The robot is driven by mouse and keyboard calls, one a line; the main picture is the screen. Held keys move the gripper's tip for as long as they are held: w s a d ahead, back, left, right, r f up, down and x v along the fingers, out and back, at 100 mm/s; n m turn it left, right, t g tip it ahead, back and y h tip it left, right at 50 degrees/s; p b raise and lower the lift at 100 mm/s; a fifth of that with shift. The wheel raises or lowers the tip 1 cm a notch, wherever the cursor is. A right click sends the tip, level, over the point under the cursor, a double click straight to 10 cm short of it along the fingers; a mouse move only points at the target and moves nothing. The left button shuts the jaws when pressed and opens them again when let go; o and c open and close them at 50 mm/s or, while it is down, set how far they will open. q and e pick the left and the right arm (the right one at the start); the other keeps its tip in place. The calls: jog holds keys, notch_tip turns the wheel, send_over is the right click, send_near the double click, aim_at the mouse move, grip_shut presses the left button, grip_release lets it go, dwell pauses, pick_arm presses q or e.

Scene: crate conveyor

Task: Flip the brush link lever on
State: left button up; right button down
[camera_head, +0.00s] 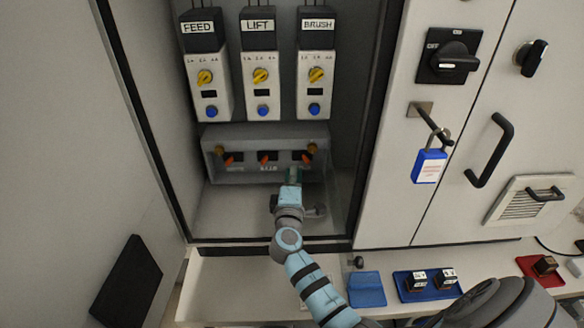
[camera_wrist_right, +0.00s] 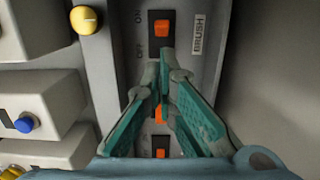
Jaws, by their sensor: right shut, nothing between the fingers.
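The brush link lever (camera_wrist_right: 162,32) is an orange knob in a black slot beside the printed word BRUSH, with ON and OFF marks along the slot. In the head view the lever (camera_head: 306,157) is the rightmost of the levers on the grey link box. My right gripper (camera_wrist_right: 167,58) is shut and empty, with its tips by the OFF side of this slot. I cannot tell whether they touch the knob. In the head view the right gripper (camera_head: 294,172) is just below and left of the lever. My left gripper is out of view.
Two more orange levers sit left on the box, the middle one (camera_head: 267,156) partly behind my fingers in the wrist view (camera_wrist_right: 159,113). Yellow knobs (camera_head: 312,149) edge the box. FEED, LIFT and BRUSH (camera_head: 317,85) units are above. The cabinet's right wall is close.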

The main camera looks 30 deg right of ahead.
jog(key=shift+v, duration=2.4)
